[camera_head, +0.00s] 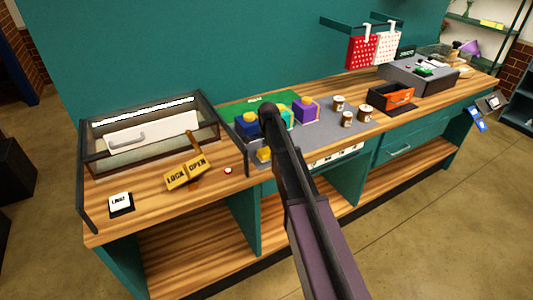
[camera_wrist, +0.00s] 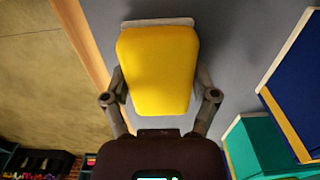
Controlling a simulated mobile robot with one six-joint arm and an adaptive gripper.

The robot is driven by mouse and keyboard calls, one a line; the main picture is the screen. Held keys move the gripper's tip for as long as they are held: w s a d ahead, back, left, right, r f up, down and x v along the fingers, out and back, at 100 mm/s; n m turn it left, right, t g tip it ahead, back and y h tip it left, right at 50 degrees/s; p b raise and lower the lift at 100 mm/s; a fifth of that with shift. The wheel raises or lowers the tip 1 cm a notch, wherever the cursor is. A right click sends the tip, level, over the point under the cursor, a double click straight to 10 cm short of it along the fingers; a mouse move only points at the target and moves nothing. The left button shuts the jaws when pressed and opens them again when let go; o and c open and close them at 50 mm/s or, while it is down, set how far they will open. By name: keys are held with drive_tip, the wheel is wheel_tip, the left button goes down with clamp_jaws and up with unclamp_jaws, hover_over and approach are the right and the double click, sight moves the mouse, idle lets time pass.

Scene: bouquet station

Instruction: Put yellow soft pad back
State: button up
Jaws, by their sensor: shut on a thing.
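The yellow soft pad (camera_wrist: 158,68) fills the middle of the wrist view, with a pale grey edge at its far end. My gripper (camera_wrist: 160,92) is shut on it, one finger at each side. Beneath the pad is a grey surface. I cannot tell whether the pad touches it. In the head view, a small yellow piece (camera_head: 264,154), probably this pad, shows by the front edge of the grey mat (camera_head: 330,133), left of my arm. My arm hides most of my gripper there.
A blue block (camera_head: 247,124), a teal block (camera_wrist: 255,148) and a purple block (camera_head: 306,110) stand near the pad. Several small jars (camera_head: 347,118) and an orange bin (camera_head: 391,97) are to the right. A yellow lock/open sign (camera_head: 188,172) and a glass-fronted case (camera_head: 150,135) are left.

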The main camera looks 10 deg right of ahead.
sight(268, 151)
drive_tip(key=shift+f, duration=0.2)
drive_tip(key=o, duration=0.9)
drive_tip(key=shift+c, duration=0.2)
drive_tip(key=shift+r, duration=0.2)
wheel_tip(268, 151, up, 12)
drive_tip(key=p, duration=1.2)
drive_tip(key=shift+s, duration=0.1)
drive_tip(key=s+n, duration=1.4)
drive_tip(key=s, duration=1.4)
drive_tip(key=shift+s+a, duration=0.25)
drive_tip(key=shift+s, duration=0.15)
